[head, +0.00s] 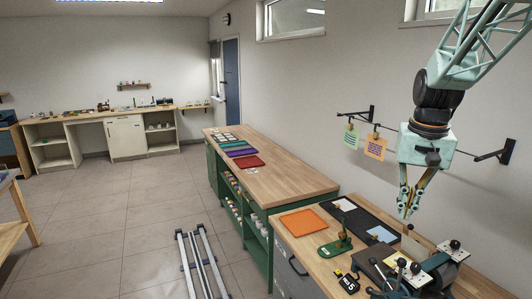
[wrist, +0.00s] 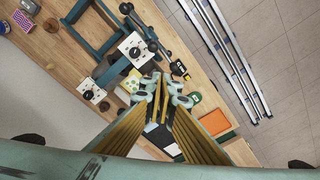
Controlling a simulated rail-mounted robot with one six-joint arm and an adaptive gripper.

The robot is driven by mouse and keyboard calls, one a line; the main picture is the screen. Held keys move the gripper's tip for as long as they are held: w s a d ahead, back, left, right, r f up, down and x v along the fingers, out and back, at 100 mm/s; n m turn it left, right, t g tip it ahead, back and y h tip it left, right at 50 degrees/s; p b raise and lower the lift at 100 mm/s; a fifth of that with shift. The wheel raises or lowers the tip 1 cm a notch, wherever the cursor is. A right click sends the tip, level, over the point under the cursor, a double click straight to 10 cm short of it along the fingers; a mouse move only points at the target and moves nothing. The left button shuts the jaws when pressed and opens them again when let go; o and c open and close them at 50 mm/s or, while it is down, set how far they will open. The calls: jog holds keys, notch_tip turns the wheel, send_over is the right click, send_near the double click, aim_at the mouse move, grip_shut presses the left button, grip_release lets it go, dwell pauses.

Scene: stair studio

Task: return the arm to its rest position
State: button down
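My gripper (head: 407,212) hangs from my pale green arm at the right of the head view, fingers pointing down. It is above the wooden bench (head: 330,262), near the bench's machine. In the wrist view, the fingertips of my gripper (wrist: 164,92) are apart, with a narrow gap and nothing held between them. The arm's upper links run out of the top right of the head view.
Below are a lever machine (head: 412,275), green stand (head: 338,245), orange tray (head: 303,222), dark mat (head: 365,222) and yellow-black gauge (head: 347,281). Cards (head: 375,147) hang from a wall line behind my gripper. Floor rails (head: 200,262) lie left of the bench.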

jog(key=w+d+f+m+p, duration=0.1)
jog(key=w+d+f+p, duration=0.1)
jog(key=w+d+f, duration=0.45)
jog(key=m+g+p, duration=0.1)
jog(key=m+p, duration=0.1)
jog(key=p, duration=0.1)
send_near(417, 248)
jog(key=shift+s+a+r, duration=0.7)
jog(key=shift+s+r, duration=0.05)
jog(key=shift+s, duration=0.25)
jog(key=shift+f, duration=0.2)
notch_tip(417, 248, down, 6)
jog(key=b, duration=0.2)
jog(key=shift+b, duration=0.35)
jog(key=shift+f+b, duration=0.85)
jog(key=shift+f, duration=0.75)
dwell(1.1)
